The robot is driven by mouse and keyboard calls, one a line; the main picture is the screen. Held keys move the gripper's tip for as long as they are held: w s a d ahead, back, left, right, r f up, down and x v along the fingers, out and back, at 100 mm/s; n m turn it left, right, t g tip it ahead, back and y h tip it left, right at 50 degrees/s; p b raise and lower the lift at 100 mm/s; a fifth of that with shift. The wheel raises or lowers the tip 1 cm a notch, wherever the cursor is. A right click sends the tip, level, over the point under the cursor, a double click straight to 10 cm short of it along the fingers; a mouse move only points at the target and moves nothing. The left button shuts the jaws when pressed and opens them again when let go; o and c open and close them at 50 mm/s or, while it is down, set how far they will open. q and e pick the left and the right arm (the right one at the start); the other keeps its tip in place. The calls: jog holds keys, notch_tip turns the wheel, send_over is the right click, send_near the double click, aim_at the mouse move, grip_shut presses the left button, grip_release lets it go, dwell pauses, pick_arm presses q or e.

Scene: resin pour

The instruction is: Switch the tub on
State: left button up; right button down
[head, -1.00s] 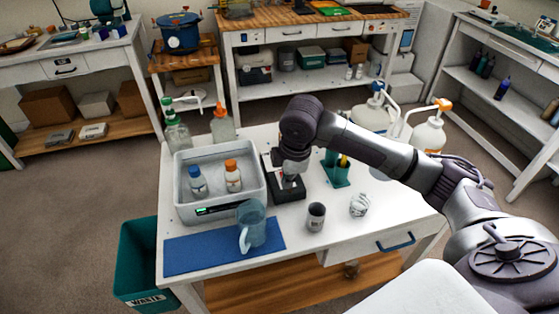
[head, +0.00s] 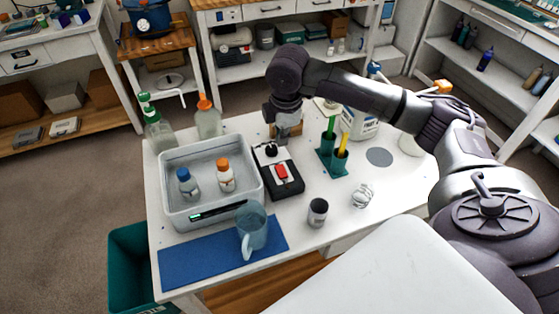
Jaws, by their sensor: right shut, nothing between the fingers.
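The tub (head: 166,192) is a pale grey open basin on the white table, with a dark display strip (head: 217,211) showing a small green mark on its front. Two bottles stand in it, one with a blue cap (head: 185,187) and one with an orange cap (head: 225,179). Right of the tub is a black box (head: 290,187) with a red switch (head: 281,172) and a black knob. My right gripper (head: 284,136) is shut and empty, pointing down just behind the box, apart from the red switch. Its fingertips are small and partly hard to make out. My left gripper is out of view.
A clear jug (head: 252,232) stands at the blue mat (head: 190,267). A grey cup (head: 317,212), a crumpled clear item (head: 362,195) and a green holder (head: 330,158) are right of the box. Bottles stand behind the tub and at the back right.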

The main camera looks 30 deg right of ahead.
aim_at(280, 167)
jog(key=f, duration=0.6)
jog(key=w+f+p, duration=0.1)
jog(key=f, duration=0.2)
jog(key=shift+w+d+f, duration=0.1)
jog(key=shift+d+f, duration=0.05)
jog(key=shift+f, duration=0.25)
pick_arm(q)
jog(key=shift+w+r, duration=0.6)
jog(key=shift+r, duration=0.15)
pick_arm(e)
jog(key=shift+w+f, duration=0.1)
jog(key=shift+f, duration=0.6)
jog(key=shift+p, duration=0.5)
jog(key=shift+w+f+g, duration=0.1)
jog(key=shift+f+g, duration=0.1)
jog(key=shift+g, duration=0.1)
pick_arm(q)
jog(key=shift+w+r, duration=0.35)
